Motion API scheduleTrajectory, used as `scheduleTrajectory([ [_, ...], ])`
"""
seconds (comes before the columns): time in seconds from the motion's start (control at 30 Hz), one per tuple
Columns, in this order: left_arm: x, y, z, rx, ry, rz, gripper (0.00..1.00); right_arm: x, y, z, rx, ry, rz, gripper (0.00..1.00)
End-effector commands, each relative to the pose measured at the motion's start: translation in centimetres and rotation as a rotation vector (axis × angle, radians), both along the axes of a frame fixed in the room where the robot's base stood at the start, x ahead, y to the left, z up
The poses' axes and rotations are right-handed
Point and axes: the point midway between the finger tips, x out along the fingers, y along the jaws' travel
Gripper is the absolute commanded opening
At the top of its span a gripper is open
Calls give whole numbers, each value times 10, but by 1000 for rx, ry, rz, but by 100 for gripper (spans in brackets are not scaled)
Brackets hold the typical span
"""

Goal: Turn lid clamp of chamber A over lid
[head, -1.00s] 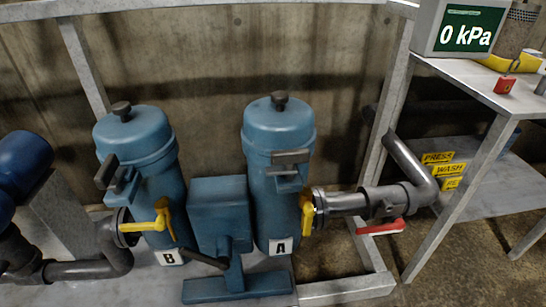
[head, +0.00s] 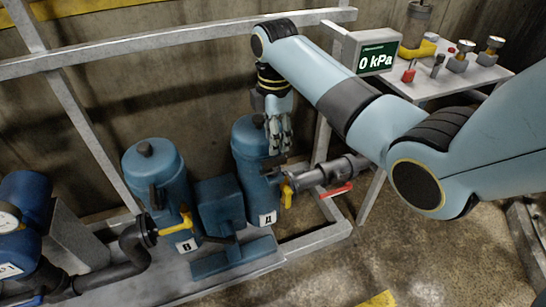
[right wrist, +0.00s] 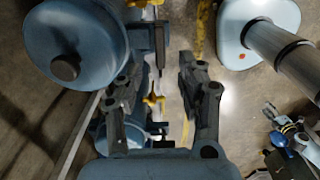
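Chamber A (head: 252,185) is a blue cylinder with a domed lid (head: 245,130), standing right of the blue middle block. My right gripper (head: 277,145) hangs fingers-down in front of the lid's right side and hides part of it. The dark lid clamp (head: 272,163) of chamber A shows only partly below the fingers; contact cannot be told. In the right wrist view a blue lid with a dark knob (right wrist: 66,67) is at upper left. There my right gripper (right wrist: 163,75) has its two fingers apart, with nothing held between them. My left gripper is out of view.
Chamber B (head: 165,190), with a dark clamp and yellow valve handle, stands left of the blue block (head: 218,203). A pipe (head: 330,172) with a red handle (head: 336,190) lies right of chamber A. The pressure display (head: 375,58) reads 0 kPa. Frame rails surround the chambers.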

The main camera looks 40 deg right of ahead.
Motion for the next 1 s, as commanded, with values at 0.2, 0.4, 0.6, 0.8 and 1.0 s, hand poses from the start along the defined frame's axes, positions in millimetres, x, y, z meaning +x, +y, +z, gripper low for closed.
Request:
scheduleTrajectory([
  [0.2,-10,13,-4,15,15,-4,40,-1,0,-46,0,3,-1,38],
  [0.4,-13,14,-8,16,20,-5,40,0,0,-72,-1,1,0,38],
  [0.6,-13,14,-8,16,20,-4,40,0,0,-79,0,-1,0,38],
  [0.8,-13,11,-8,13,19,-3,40,0,0,-78,0,-1,0,36],
  [1.0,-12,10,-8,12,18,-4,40,0,0,-78,-1,-1,0,10],
])
